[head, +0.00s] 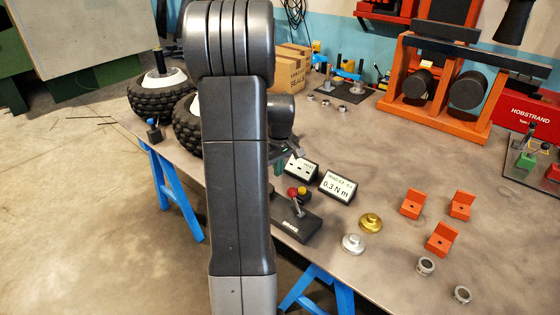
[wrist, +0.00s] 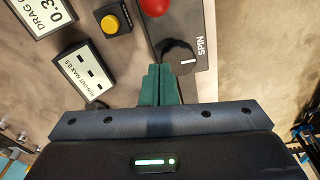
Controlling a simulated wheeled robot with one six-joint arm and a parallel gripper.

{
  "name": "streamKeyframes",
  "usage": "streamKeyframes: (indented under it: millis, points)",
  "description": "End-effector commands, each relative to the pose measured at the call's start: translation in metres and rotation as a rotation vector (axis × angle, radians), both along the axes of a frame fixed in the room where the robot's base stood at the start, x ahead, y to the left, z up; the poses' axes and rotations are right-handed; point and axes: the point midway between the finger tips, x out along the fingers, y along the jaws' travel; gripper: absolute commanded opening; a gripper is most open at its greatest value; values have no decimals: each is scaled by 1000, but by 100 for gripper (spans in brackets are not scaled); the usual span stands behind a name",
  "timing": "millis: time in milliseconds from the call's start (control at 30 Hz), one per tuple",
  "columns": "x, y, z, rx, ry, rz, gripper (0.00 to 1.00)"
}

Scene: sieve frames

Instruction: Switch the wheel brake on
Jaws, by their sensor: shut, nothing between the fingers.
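A dark control box (head: 300,224) with a red-knobbed lever (head: 293,192) stands near the table's front edge. In the wrist view, the lever's red knob (wrist: 153,5) is at the top edge, and the grey box face (wrist: 195,18) carries the word SPIN beside a black dial (wrist: 178,59) with a white mark. The lever's setting cannot be told. My gripper (wrist: 160,75) has its green fingers together, empty, just beside the dial. Whether they touch it is unclear. In the head view my arm hides most of the gripper.
A yellow button (wrist: 115,17) and two sign blocks, RUNOUT (wrist: 84,73) and DRAG (head: 338,187), stand beside the box. Black-tyred wheels (head: 157,95) are at the left. Gold (head: 370,222) and silver (head: 352,243) flanged pieces and orange blocks (head: 441,239) lie to the right.

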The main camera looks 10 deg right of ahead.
Motion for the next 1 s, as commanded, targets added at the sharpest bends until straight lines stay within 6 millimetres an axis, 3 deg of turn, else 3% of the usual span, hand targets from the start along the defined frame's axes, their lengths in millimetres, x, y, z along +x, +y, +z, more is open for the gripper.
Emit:
streamKeyframes:
  millis: [233,300,500,1000]
  points:
    - [5,1,-51,1,4,0,0]
    - [-8,-7,-41,0,-1,-4,0]
    - [-26,-16,-38,1,-1,-2,0]
    - [-30,-18,-37,2,-4,-1,0]
